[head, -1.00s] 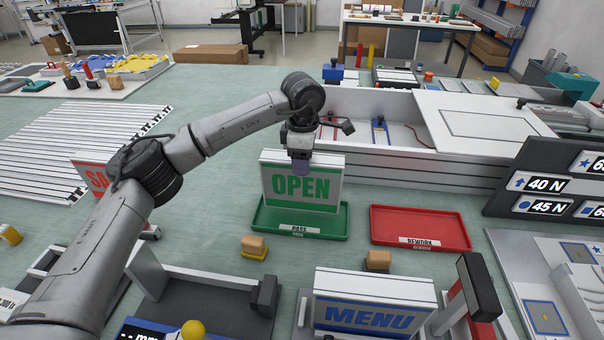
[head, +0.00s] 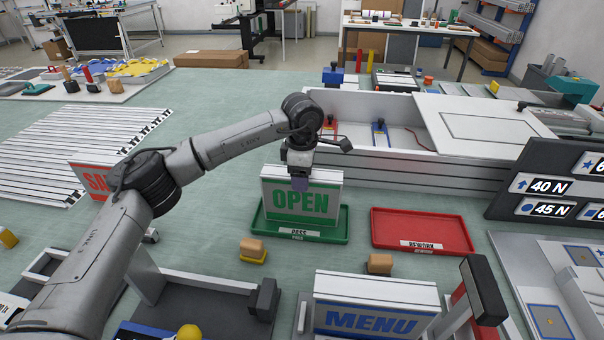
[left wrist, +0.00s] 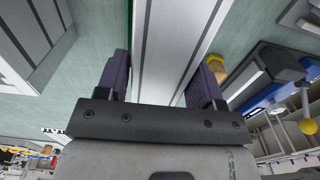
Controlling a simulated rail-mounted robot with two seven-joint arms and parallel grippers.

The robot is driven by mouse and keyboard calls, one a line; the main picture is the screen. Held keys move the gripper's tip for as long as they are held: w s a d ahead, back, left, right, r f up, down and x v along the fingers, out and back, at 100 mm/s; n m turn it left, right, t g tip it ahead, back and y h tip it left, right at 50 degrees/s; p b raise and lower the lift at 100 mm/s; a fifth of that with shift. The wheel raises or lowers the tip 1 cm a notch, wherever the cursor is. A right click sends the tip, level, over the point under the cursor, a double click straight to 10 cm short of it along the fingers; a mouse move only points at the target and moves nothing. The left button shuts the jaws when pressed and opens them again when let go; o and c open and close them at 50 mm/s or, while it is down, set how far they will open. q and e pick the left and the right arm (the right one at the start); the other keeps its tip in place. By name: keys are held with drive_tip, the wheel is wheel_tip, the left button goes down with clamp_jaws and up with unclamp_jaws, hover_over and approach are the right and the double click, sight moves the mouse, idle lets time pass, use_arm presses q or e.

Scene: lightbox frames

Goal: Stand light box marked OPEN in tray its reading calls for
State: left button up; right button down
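The light box marked OPEN (head: 275,190), white with green letters, is upright inside the outline of the green PASS tray (head: 340,232). Whether its bottom touches the tray floor is hard to tell. My left gripper (head: 300,184) is at the box's top edge, fingers pointing down. In the left wrist view, the purple finger pads of my left gripper (left wrist: 162,85) are on both sides of the white box (left wrist: 170,45), closed on it. The red REWORK tray (head: 420,229) to the right is empty. My right gripper is not in view.
A MENU light box (head: 375,300) stands in front, beside a dark fixture (head: 485,290). Wooden-topped blocks (head: 252,247) lie before the trays. A white bin (head: 400,170) is behind. A board with force readings (head: 550,190) stands at right.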

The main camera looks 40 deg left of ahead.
use_arm(q)
drive_tip(key=shift+o, duration=1.4)
wheel_tip(320, 180, up, 12)
drive_tip(key=p, duration=0.3)
drive_tip(key=shift+r, duration=0.15)
